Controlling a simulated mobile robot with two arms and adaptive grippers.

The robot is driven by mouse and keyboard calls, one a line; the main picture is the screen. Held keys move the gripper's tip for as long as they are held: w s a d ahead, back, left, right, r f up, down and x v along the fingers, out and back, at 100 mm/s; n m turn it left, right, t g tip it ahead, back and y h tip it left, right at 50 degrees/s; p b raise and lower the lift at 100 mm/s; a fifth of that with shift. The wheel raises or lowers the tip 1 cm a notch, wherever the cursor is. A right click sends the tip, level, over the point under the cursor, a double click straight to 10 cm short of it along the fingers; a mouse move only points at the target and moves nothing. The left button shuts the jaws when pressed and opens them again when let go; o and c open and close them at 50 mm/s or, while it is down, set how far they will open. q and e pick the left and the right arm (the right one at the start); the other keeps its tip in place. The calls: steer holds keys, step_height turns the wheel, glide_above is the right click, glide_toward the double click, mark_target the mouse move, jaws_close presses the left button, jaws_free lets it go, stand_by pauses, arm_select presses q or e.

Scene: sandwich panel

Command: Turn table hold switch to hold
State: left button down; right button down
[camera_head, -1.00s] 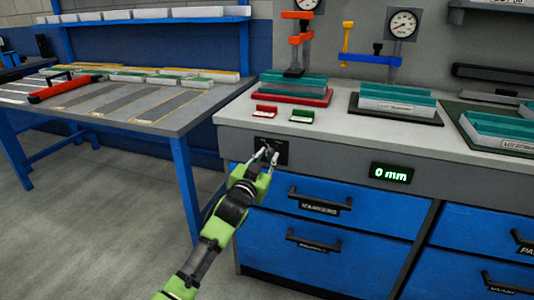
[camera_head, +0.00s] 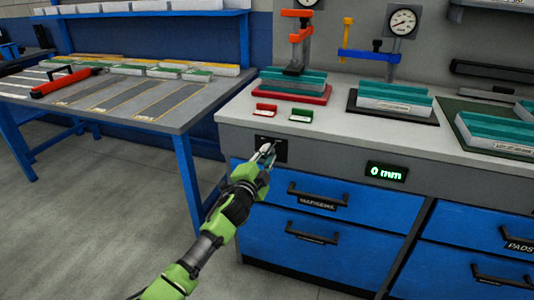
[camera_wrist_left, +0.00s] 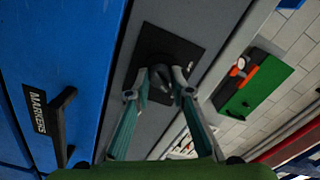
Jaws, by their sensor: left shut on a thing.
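The table hold switch is a dark knob (camera_wrist_left: 160,78) on a black square plate on the grey front of the bench. The plate (camera_head: 279,156) also shows in the head view, partly covered by my gripper. My left gripper (camera_head: 267,150) reaches the plate from below left. In the left wrist view its fingertips (camera_wrist_left: 160,80) stand on either side of the knob and are shut on it. The knob's markings are too small and dark to read. My right gripper is in neither view.
A green display (camera_head: 387,172) reading 0 mm is right of the switch. Blue drawers with black handles (camera_head: 318,194) lie below it. Red (camera_head: 266,108) and green (camera_head: 301,115) small pieces lie on the bench top above. A blue-legged table (camera_head: 185,118) stands at left.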

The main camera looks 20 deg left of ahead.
arm_select(q)
steer(key=shift+m, duration=0.8)
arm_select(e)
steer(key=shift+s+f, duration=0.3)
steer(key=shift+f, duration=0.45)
arm_select(q)
steer(key=c, duration=1.8)
jaws_free()
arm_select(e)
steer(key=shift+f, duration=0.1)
arm_select(q)
steer(key=shift+s+f, duration=0.1)
steer(key=shift+s, duration=0.35)
steer(key=s, duration=1.1)
steer(key=shift+a, duration=0.2)
